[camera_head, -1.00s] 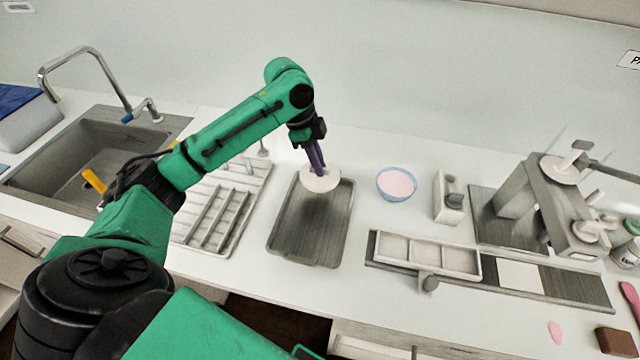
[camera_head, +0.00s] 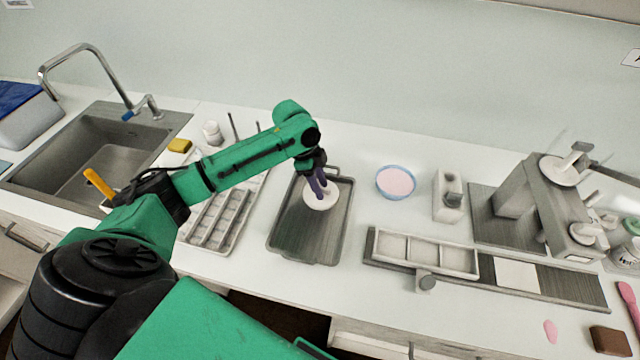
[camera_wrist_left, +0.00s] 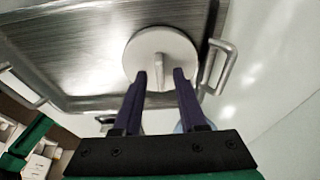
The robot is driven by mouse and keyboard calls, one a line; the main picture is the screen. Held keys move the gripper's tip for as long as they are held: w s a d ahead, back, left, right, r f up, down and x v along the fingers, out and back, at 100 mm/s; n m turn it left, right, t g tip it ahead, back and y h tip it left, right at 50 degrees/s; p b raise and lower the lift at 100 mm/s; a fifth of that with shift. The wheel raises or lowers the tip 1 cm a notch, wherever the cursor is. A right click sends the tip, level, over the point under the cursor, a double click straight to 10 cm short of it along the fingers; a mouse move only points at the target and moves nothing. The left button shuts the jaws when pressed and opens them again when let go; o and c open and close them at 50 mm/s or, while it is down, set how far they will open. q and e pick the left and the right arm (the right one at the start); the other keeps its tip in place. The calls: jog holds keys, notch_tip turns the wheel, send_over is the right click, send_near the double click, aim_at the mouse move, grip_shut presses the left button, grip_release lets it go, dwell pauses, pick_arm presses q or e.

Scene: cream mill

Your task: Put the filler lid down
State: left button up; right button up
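The filler lid (camera_head: 322,201) is a round white disc with an upright handle. It lies in the grey metal tray (camera_head: 290,238), toward the tray's upper right part. My left gripper (camera_head: 323,192) is above the lid, pointing down. In the left wrist view its two dark purple fingers (camera_wrist_left: 160,78) stand apart on either side of the lid's handle (camera_wrist_left: 159,72), with a gap to it on both sides. The lid (camera_wrist_left: 172,45) looks flat on the tray floor there. My right gripper is not in view.
A slotted rack (camera_head: 222,222) lies left of the tray, and a blue bowl with pink contents (camera_head: 396,182) stands to its right. Farther right are a small grey-white block device (camera_head: 447,196), a mould strip (camera_head: 427,252) and a filling machine (camera_head: 540,205). Counter in front of the bowl is clear.

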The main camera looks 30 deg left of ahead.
aim_at(308, 190)
pick_arm(q)
jog(key=b+v, duration=0.2)
jog(key=v, duration=1)
